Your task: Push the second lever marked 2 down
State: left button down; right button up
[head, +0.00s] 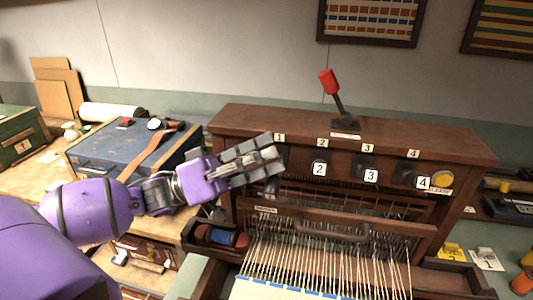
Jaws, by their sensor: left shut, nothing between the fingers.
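The wooden loom (460,150) stands at the centre right with a row of numbered levers on its front. The lever marked 2 (319,168) shows its white number plate, below the small label 2 on the frame. My left gripper (276,153) is shut and empty, reaching in from the left. Its fingertips are in front of the spot under label 1, to the left of lever 2. They hide most of the first lever. A gap shows between the fingertips and lever 2. My right gripper is not in view.
Lever 3 (371,175) and lever 4 (423,182) sit to the right, beside a yellow round button (441,180). A red-handled lever (328,82) stands on top. White threads (330,262) stretch below. A blue case (105,150) lies at left.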

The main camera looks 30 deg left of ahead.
aim_at(320, 166)
pick_arm(q)
jog(key=x, duration=0.7)
jog(key=shift+p, duration=0.35)
jog(key=shift+w, duration=0.15)
